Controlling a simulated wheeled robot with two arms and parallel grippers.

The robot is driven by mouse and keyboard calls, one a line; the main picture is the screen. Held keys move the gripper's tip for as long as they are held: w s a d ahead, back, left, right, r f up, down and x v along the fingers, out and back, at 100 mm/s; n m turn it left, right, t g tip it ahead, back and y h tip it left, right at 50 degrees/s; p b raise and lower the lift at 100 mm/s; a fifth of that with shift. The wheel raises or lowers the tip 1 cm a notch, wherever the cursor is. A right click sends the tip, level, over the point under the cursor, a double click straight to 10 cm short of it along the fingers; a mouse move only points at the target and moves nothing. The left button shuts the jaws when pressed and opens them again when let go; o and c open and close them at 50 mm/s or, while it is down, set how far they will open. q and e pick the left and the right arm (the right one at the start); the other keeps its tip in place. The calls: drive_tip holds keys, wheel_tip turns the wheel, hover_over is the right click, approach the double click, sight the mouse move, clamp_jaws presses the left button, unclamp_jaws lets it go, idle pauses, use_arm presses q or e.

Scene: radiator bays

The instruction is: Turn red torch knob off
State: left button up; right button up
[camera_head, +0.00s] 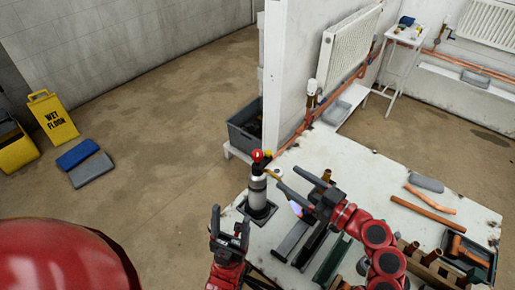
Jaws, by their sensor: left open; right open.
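The torch (258,190) stands upright on a dark square base on the white table. Its round red knob (257,155) is at the top, with a yellowish nozzle part pointing right. A small bluish glow (296,208) shows to the right of the torch. My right gripper (279,180) is open, its fingers pointing left just right of the torch and below the knob; I cannot tell if it touches. My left gripper (229,215) is open and empty, in front and to the left of the torch.
The white table (340,160) carries copper pipes (422,214), a grey cloth (426,183), a dark tray (470,250) and metal channels (292,240). A wall end stands behind the torch, with a grey crate (244,125). A yellow wet-floor sign (52,115) stands left on open floor.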

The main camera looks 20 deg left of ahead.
sight(262, 157)
drive_tip(key=p+x, duration=0.2)
drive_tip(key=x, duration=0.4)
drive_tip(key=p+x, duration=0.2)
drive_tip(key=x, duration=0.4)
drive_tip(key=shift+w+p, duration=0.25)
drive_tip(key=shift+p, duration=0.05)
drive_tip(key=shift+w+a+f, duration=0.1)
drive_tip(key=shift+w+a, duration=0.05)
drive_tip(key=shift+a, duration=0.2)
clamp_jaws()
